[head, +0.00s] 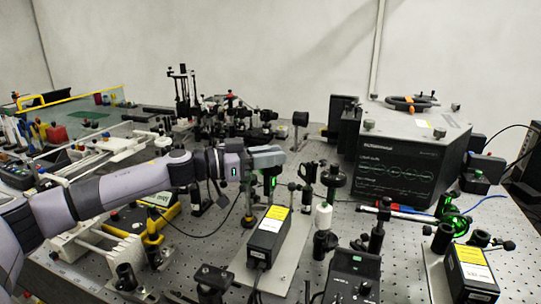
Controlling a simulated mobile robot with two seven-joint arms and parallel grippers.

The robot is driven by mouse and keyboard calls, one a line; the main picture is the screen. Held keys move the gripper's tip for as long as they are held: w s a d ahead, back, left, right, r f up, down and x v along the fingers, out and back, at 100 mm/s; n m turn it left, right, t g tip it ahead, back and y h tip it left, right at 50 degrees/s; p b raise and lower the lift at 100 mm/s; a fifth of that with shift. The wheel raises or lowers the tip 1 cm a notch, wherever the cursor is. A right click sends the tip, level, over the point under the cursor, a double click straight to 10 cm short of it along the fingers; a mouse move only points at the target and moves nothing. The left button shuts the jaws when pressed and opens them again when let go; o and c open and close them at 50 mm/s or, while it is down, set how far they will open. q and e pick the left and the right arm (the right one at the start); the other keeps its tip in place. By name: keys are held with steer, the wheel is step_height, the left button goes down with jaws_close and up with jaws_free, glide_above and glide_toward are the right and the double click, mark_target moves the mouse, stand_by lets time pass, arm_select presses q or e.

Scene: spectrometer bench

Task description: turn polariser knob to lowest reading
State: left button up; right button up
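My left arm reaches in from the left, and its gripper (266,165) hangs over the middle of the bench, just behind a black box with a yellow label (270,232). My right gripper is not in view.
A large dark spectrometer housing (405,150) stands at the back right. A green-lit mount (453,217) and another yellow-labelled box (470,270) are at the right. Posts and optics crowd the back. Some perforated bench top (400,275) is bare at front right.

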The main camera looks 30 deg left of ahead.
arm_select(q)
jaws_close()
steer(key=shift+r+n+t+y+p, duration=0.15)
steer(key=shift+n+t+y+p, duration=0.6)
steer(key=shift+y+p, duration=0.3)
steer(key=shift+d+n+t+y, duration=0.1)
steer(key=shift+n+t+y, duration=0.45)
steer(key=shift+n+y, duration=0.45)
steer(key=shift+n+t+y, duration=0.4)
steer(key=shift+n+y, duration=0.15)
steer(key=shift+y, duration=0.6)
steer(key=o, duration=0.6)
jaws_free()
